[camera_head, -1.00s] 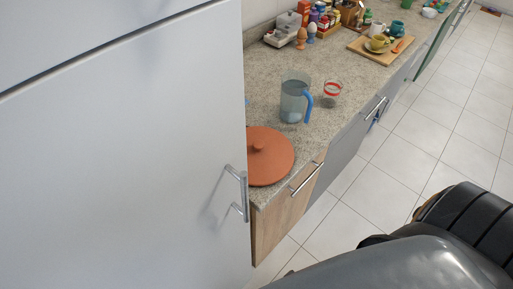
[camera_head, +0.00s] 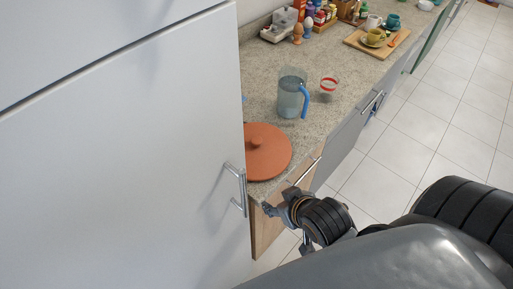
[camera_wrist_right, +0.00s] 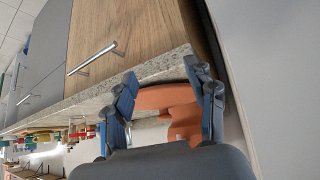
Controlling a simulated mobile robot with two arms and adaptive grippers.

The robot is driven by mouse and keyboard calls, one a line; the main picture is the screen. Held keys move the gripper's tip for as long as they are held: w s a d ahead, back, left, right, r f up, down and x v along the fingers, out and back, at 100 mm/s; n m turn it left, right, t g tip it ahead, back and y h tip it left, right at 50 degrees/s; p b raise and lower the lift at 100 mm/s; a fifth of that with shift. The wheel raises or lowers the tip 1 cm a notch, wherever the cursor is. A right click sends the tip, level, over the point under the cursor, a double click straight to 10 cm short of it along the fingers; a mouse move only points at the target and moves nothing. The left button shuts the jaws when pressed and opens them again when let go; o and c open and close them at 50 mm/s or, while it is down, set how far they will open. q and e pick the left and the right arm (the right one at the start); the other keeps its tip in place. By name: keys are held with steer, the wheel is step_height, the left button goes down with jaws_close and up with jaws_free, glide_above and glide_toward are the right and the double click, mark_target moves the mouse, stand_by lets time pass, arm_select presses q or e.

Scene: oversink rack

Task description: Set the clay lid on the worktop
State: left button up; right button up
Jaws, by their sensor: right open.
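The clay lid (camera_head: 268,152) is a round terracotta disc with a small knob. It lies on the near end of the speckled worktop (camera_head: 318,120), beside the tall grey cabinet. My right gripper (camera_head: 273,203) is at the worktop's front edge, just in front of the lid and apart from it in the head view. In the right wrist view the lid (camera_wrist_right: 165,97) shows between the open, empty fingers of my right gripper (camera_wrist_right: 168,108), beyond the worktop edge. My left gripper is not in view.
A tall grey cabinet (camera_head: 120,150) with a bar handle borders the lid on the left. A jug with a blue handle (camera_head: 292,95) and a red-banded glass (camera_head: 328,87) stand behind the lid. A board with cups (camera_head: 375,42) is farther back.

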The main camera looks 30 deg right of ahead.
mark_target(258, 142)
steer(key=w+d+r+m+t+h, duration=0.1)
steer(key=w+d+r+t, duration=0.1)
steer(key=w+r+t, duration=0.45)
steer(key=shift+g, duration=0.35)
steer(key=x, duration=0.2)
steer(key=p+x, duration=0.1)
steer(key=x, duration=0.4)
steer(key=shift+w+r, duration=0.15)
steer(key=shift+r, duration=0.25)
steer(key=shift+p+x, duration=0.95)
steer(key=shift+x, duration=1.85)
jaws_close()
